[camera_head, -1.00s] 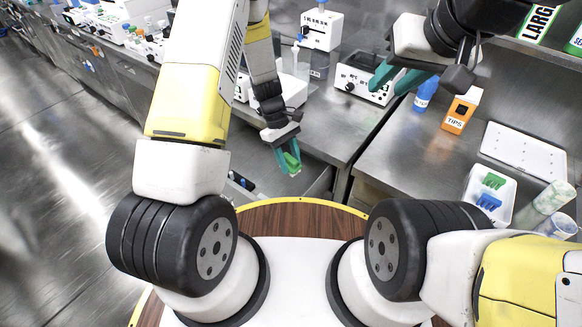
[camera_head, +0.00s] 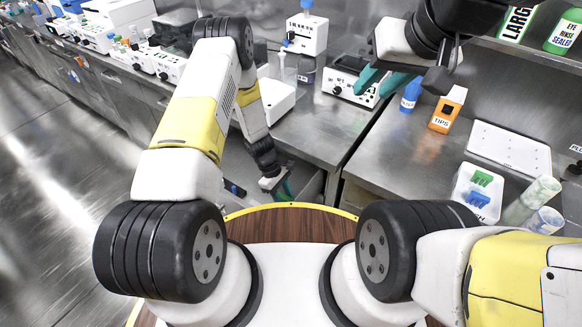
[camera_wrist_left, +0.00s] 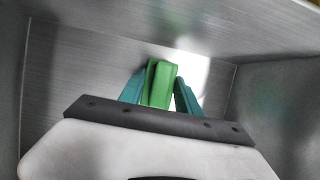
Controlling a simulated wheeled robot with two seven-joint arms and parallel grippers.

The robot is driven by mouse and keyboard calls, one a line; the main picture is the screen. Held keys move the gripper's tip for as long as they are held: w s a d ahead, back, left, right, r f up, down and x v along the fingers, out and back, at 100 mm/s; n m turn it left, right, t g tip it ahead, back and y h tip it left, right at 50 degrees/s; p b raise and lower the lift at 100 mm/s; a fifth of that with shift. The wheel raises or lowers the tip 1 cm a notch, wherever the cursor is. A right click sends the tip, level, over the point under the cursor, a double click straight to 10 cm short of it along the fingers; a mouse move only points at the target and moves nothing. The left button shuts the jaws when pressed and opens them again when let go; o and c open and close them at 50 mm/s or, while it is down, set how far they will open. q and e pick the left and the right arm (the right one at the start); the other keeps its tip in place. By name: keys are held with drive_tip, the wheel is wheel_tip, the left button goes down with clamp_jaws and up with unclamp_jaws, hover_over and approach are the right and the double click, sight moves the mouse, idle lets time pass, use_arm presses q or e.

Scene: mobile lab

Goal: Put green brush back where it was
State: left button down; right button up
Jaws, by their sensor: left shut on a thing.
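The green brush (camera_wrist_left: 158,84) shows in the left wrist view as a bright green block between the two teal fingers of my left gripper (camera_wrist_left: 160,92). The gripper is shut on it. Around them are the grey metal walls of an open drawer. In the head view my left gripper (camera_head: 285,190) points down into the open drawer (camera_head: 308,188) below the bench, and the brush is barely visible there. My right gripper (camera_head: 372,91) is open and empty above the right bench.
A blue bottle (camera_head: 411,95) and an orange tips box (camera_head: 447,110) stand on the right bench. A dark blue-ended item (camera_head: 234,188) lies in the drawer area. Lab devices line the left bench.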

use_arm(q)
drive_tip(key=w+d, duration=0.1)
drive_tip(key=w, duration=0.1)
drive_tip(key=shift+w+d, duration=0.3)
drive_tip(key=shift+d, duration=0.1)
drive_tip(key=shift+w+d+f, duration=0.2)
drive_tip(key=shift+w+f, duration=0.05)
drive_tip(key=shift+w, duration=0.05)
drive_tip(key=shift+f, duration=0.35)
drive_tip(key=c, duration=0.9)
unclamp_jaws()
drive_tip(key=shift+f, duration=0.1)
drive_tip(key=shift+o, duration=0.2)
drive_tip(key=shift+w+a+r, duration=0.1)
drive_tip(key=shift+a+r, duration=0.05)
drive_tip(key=shift+r, duration=0.25)
drive_tip(key=w+a, duration=0.2)
drive_tip(key=a, duration=0.1)
drive_tip(key=w+a, duration=0.2)
drive_tip(key=a, duration=0.1)
drive_tip(key=w+a, duration=0.2)
drive_tip(key=a, duration=0.2)
drive_tip(key=shift+w+a+r, duration=0.1)
drive_tip(key=shift+w+r, duration=0.2)
drive_tip(key=shift+w, duration=0.05)
